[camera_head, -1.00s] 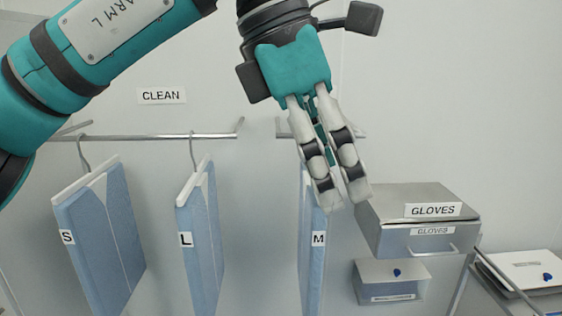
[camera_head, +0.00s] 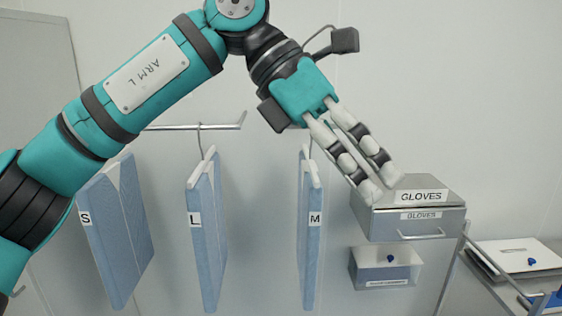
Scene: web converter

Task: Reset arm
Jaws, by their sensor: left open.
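My left gripper (camera_head: 378,190) hangs down and to the right from the arm marked ARM L. Its two pale fingers are a little apart with nothing between them. In the picture the fingertips overlap the left part of the closed metal GLOVES box (camera_head: 440,222); I cannot tell whether they touch it. My left arm (camera_head: 145,75) crosses the upper left of the view. My right gripper is not in view.
Blue garments marked S (camera_head: 117,235), L (camera_head: 207,245) and M (camera_head: 312,245) hang from a wall rail (camera_head: 190,127). A small bin (camera_head: 386,270) sits under the GLOVES box. A cart (camera_head: 490,285) with a white binder (camera_head: 520,258) stands at the lower right.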

